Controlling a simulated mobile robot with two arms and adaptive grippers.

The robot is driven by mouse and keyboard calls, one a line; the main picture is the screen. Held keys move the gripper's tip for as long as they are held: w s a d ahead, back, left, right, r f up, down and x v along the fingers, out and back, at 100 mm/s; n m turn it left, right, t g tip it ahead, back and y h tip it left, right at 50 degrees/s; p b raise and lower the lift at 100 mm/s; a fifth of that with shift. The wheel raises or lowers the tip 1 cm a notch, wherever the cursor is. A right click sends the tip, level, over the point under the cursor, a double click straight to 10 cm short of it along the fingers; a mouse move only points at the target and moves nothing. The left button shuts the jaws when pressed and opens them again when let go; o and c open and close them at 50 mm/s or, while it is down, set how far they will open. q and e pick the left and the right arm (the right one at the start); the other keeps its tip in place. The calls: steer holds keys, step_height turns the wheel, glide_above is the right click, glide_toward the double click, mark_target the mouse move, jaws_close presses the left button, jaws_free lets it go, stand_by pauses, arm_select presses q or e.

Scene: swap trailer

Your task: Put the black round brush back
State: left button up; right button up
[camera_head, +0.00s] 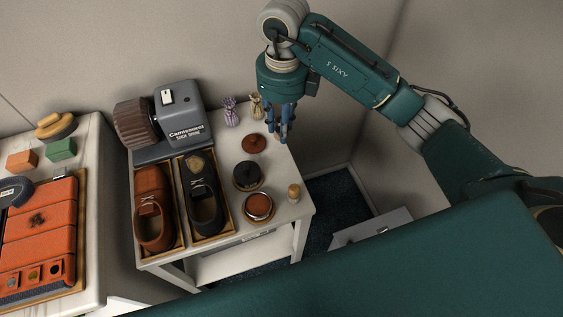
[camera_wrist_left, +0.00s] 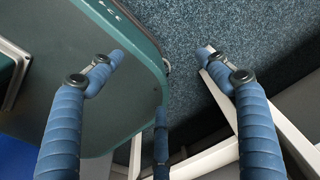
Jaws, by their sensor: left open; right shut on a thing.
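My right gripper (camera_head: 283,128) hangs fingers down over the back right corner of the white shoe-shine table (camera_head: 225,243). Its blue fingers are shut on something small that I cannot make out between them. I cannot tell for sure which thing is the black round brush. In the left wrist view my left gripper (camera_wrist_left: 160,75) is open, with nothing between its blue fingers, above the floor; it does not show in the head view.
Brown (camera_head: 253,143) and black (camera_head: 247,176) round pieces and an open tin (camera_head: 258,206) stand in a column. Two shoes (camera_head: 153,225) (camera_head: 204,205) in wooden trays, a shine machine (camera_head: 170,120) and small pouches (camera_head: 231,112) are nearby. Another table (camera_head: 93,150) is at left.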

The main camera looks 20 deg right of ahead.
steer(key=p, duration=0.2)
glide_above(281, 168)
step_height(281, 168, down, 10)
steer(key=shift+r, duration=0.1)
step_height(281, 168, down, 5)
steer(key=shift+f, duration=0.1)
arm_select(q)
steer(key=shift+s+a+r, duration=0.1)
steer(key=shift+s+r, duration=0.15)
steer(key=shift+r, duration=0.25)
steer(key=shift+s+a+r, duration=0.1)
steer(key=shift+s+r, duration=0.1)
steer(key=shift+r, duration=0.3)
arm_select(e)
steer(key=shift+d, duration=0.1)
steer(key=shift+f, duration=0.1)
steer(key=o, duration=0.7)
steer(key=shift+f, duration=0.1)
steer(key=shift+c, duration=0.2)
arm_select(q)
steer(key=shift+f, duration=0.1)
arm_select(e)
steer(key=o, duration=0.4)
steer(key=shift+o, duration=0.2)
